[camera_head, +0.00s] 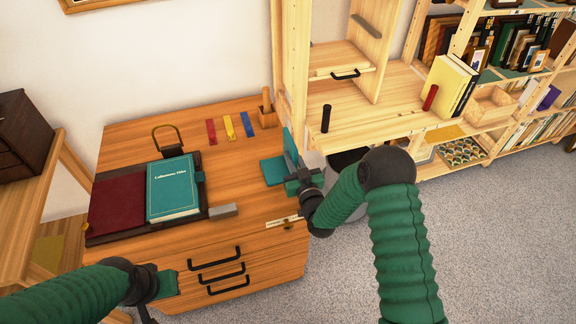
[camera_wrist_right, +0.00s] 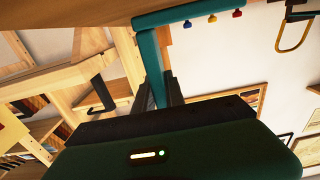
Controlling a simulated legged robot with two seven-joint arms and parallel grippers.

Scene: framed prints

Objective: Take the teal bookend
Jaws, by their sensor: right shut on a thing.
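The teal bookend (camera_head: 272,170) is on the right side of the wooden desk top, near the shelf unit, with a flat plate and an upright plate. My right gripper (camera_head: 293,182) reaches it from the front right and is shut on its upright plate. In the right wrist view the bookend (camera_wrist_right: 151,58) runs between the two dark fingers (camera_wrist_right: 158,92). I cannot tell whether its base still touches the desk. My left gripper (camera_head: 150,300) is low at the left, in front of the desk drawers; its fingertips are not clear.
The wooden shelf unit (camera_head: 365,125) stands close at the right.

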